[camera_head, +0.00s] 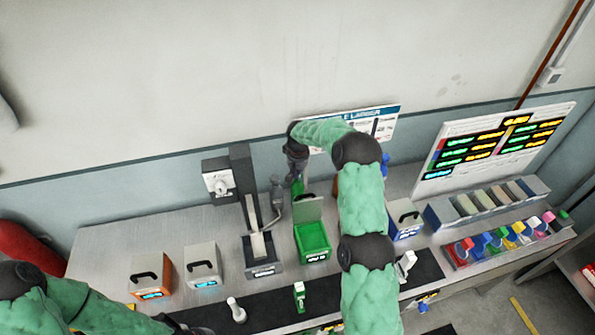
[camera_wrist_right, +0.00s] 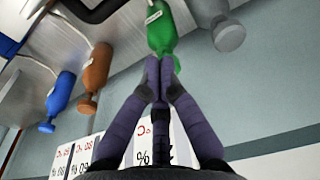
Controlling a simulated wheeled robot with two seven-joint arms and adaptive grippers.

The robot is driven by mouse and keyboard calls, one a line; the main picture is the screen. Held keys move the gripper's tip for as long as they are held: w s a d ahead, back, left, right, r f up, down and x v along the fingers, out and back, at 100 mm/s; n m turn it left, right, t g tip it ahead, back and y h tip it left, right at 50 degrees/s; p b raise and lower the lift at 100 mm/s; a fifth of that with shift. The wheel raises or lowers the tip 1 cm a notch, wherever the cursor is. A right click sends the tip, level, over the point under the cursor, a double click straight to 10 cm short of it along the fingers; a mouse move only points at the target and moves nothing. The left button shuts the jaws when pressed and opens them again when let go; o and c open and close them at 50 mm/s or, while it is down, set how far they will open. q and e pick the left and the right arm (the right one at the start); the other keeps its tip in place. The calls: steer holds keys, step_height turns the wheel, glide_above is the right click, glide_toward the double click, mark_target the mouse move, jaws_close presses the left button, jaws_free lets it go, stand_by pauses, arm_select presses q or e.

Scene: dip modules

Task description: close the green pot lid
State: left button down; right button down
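The green pot (camera_head: 312,240) stands open on the bench in the head view, its green inside showing. Its grey lid (camera_head: 308,209) stands raised at the pot's back edge. My right gripper (camera_head: 297,178) is behind and above the lid, next to a green bottle. In the right wrist view, my right gripper's fingertips (camera_wrist_right: 159,82) meet with nothing visible between them. The green bottle (camera_wrist_right: 161,30) is just beyond the tips; whether they touch it cannot be told. My left gripper (camera_head: 183,327) is at the bottom edge, mostly cut off, far from the pot.
Shut pots with orange (camera_head: 152,277) and blue (camera_head: 405,221) fronts stand either side. A grey post device (camera_head: 262,250) is left of the green pot. A small green-white item (camera_head: 299,296) is in front. Blue (camera_wrist_right: 61,92) and brown (camera_wrist_right: 96,68) bottles show in the wrist view.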

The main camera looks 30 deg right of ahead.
mark_target(306, 205)
steer(key=f, duration=0.2)
steer(key=f+p, duration=0.1)
steer(key=f, duration=0.1)
steer(key=w+f, duration=0.1)
steer(key=f, duration=0.1)
steer(key=shift+w+d+f, duration=0.1)
steer(key=shift+d+f, duration=0.15)
steer(key=shift+f, duration=0.15)
steer(key=shift+s+p, duration=0.25)
steer(key=shift+p, duration=0.2)
steer(key=s, duration=0.1)
steer(key=s+p, duration=0.1)
steer(key=s+a, duration=0.1)
steer(key=shift+s+r+p, duration=0.15)
steer(key=shift+r+p, duration=0.1)
steer(key=shift+p, duration=0.15)
